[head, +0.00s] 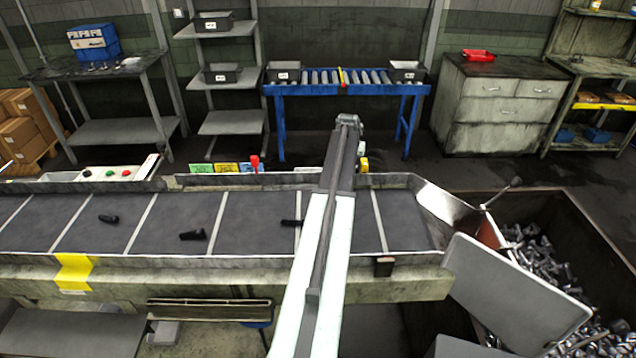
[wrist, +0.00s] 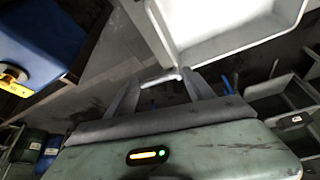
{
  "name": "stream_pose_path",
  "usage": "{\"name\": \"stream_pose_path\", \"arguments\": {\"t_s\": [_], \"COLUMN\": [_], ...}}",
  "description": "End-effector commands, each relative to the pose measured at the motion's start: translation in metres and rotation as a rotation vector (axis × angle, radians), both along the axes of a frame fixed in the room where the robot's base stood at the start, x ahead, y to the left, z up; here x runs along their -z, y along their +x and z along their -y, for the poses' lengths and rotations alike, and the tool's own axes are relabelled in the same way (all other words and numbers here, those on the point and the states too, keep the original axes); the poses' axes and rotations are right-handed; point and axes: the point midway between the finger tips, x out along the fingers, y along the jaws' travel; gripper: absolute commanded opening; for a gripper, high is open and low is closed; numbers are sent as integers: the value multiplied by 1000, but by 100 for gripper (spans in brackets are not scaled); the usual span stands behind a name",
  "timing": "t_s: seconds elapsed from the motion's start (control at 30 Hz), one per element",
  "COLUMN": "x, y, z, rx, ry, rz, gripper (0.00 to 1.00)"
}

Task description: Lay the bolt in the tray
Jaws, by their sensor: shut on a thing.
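In the wrist view my gripper (wrist: 161,78) has its two grey fingers on either side of a short, pale rod-like piece, the bolt (wrist: 158,80). The bolt lies crosswise between the fingertips. A large pale tray (wrist: 225,52) with raised walls is just beyond the fingertips, at the top right of the wrist view. I see no contact between bolt and tray, though the gap is hard to judge. In the head view my arm reaches away across the conveyor, and I cannot make out the fingers or the held bolt.
Dark bolts (head: 193,235) lie spread on the conveyor (head: 245,240); one is partly behind my arm. A bin of loose bolts (head: 540,255) stands at the right. A blue roller stand (head: 345,88), a shelf rack (head: 232,122) and a drawer cabinet (head: 497,110) line the back wall.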

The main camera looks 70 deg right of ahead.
Motion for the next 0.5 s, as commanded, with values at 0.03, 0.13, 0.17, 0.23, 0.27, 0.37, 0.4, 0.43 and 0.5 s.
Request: {"name": "stream_pose_path", "arguments": {"t_s": [0.03, 0.13, 0.17, 0.23, 0.27, 0.37, 0.4, 0.43, 0.5], "x": [3, 6, 7, 9, 9, 10, 10, 10, 10], "y": [16, 43, 51, 68, 74, 89, 92, 94, 96], "z": [-9, -21, -24, -32, -34, -41, -42, -43, -43], "rx": [-4, -2, -2, 0, 0, 1, 2, 2, 4], "ry": [0, 0, 0, 0, 0, 0, 0, 0, 0], "rz": [0, 0, -1, 1, 1, 0, 0, 0, 1], "gripper": [13, 13, 13, 13, 13, 13, 13, 13, 13]}}
